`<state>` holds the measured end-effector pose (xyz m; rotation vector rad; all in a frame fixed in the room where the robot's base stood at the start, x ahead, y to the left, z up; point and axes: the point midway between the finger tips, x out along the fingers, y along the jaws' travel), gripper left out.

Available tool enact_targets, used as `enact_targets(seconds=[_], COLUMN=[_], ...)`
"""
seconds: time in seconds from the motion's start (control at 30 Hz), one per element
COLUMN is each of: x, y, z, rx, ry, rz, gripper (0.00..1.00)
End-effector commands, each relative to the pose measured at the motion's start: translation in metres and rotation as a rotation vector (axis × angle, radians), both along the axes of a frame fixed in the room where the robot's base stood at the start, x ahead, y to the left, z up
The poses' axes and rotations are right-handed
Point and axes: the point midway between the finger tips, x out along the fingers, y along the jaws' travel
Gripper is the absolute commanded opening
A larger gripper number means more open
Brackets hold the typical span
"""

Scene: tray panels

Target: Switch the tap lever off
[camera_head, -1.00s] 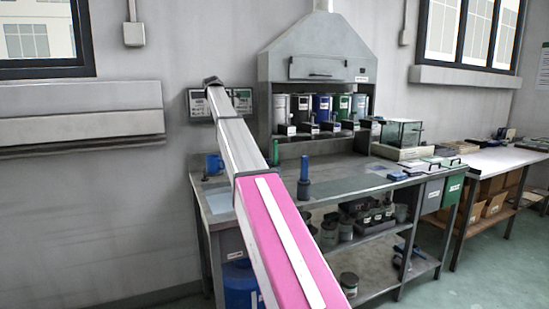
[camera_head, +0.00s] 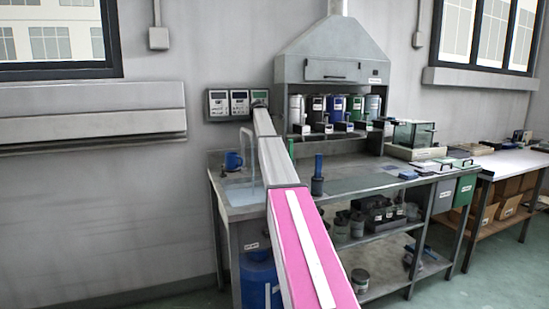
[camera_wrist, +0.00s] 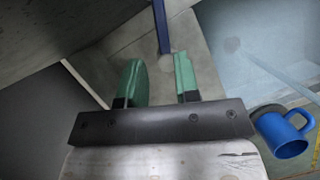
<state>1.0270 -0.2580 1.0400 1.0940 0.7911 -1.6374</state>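A pale, curved tap spout (camera_head: 247,140) stands at the left end of the bench, partly hidden by my arm. A pale strip runs down below it; I cannot tell if it is water. In the wrist view, a narrow blue bar (camera_wrist: 160,22), which looks like the tap lever, points down toward the gap between my fingertips. My gripper (camera_wrist: 160,78) is open, its two green fingers apart with nothing held between them. The bar's end is just beyond the fingertips, and contact does not show.
A blue mug (camera_head: 232,161) stands on the bench left of the tap; it also shows in the wrist view (camera_wrist: 284,134), right of my gripper. Control boxes (camera_head: 239,102) hang on the wall behind. A blue-topped dark holder (camera_head: 318,178) stands right of my arm.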

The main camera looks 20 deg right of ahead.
Motion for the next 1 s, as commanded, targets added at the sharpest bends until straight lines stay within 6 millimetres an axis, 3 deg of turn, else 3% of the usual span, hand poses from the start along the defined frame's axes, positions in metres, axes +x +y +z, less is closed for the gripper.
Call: enact_targets(seconds=[0.27,0.7,1.0], x=[-0.005,-0.013,-0.013], y=[-0.010,-0.035,-0.038], z=[-0.027,-0.091,-0.097], rx=[0.001,0.002,0.001], ry=[0.002,0.002,0.000], rz=[0.000,0.002,0.003], gripper=[0.30,0.30,0.30])
